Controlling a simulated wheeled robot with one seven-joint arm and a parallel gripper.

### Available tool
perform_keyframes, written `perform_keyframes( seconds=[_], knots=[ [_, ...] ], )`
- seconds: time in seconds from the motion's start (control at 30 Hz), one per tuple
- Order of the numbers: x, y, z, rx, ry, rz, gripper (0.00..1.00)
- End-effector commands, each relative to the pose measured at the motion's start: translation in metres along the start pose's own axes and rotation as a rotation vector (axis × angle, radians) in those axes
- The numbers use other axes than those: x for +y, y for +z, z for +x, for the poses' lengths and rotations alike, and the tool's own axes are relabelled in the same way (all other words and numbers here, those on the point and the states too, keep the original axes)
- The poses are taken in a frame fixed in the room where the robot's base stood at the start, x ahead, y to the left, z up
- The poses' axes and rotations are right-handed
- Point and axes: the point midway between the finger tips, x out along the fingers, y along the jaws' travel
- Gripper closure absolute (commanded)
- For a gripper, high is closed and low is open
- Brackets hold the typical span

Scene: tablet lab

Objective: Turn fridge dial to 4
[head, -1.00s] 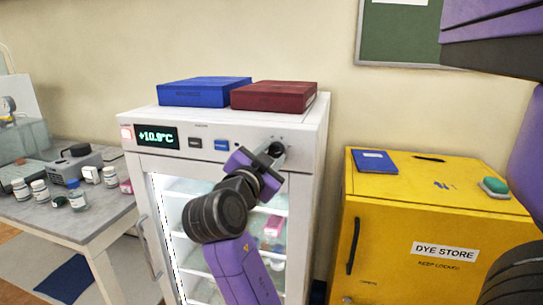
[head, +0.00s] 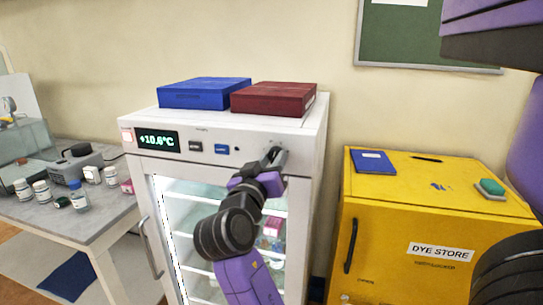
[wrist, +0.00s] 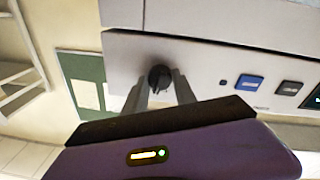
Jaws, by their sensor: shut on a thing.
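The white fridge (head: 312,165) stands in the middle of the head view, its glass door below a control panel. Its lit display (head: 157,140) reads about +10.6°C. The dial (wrist: 159,78) is a dark round knob on the panel, clear in the wrist view and mostly hidden by my gripper in the head view. My gripper (wrist: 160,90) is shut on the dial, one finger on each side. It also shows at the panel's right end in the head view (head: 276,156). The dial's numbers cannot be read.
A blue box (head: 204,94) and a dark red box (head: 273,99) lie on the fridge. Blue and dark buttons (head: 221,149) sit left of the dial. A yellow cabinet (head: 390,225) stands to the right, a bench (head: 90,217) with bottles to the left.

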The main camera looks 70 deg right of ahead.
Motion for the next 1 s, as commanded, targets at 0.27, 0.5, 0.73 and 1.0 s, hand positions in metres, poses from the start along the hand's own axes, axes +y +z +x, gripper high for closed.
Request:
perform_keyframes(
  seconds=[0.27, 0.5, 0.73, 1.0],
  knots=[
    [0.0020, -0.0019, 0.0002, 0.014, -0.015, -0.262, 1.00],
    [0.0020, -0.0017, 0.0001, 0.027, -0.027, -0.461, 1.00],
    [0.0023, -0.0006, 0.0002, 0.035, -0.034, -0.596, 1.00],
    [0.0020, 0.0004, 0.0001, 0.042, -0.038, -0.675, 1.00]
  ],
)
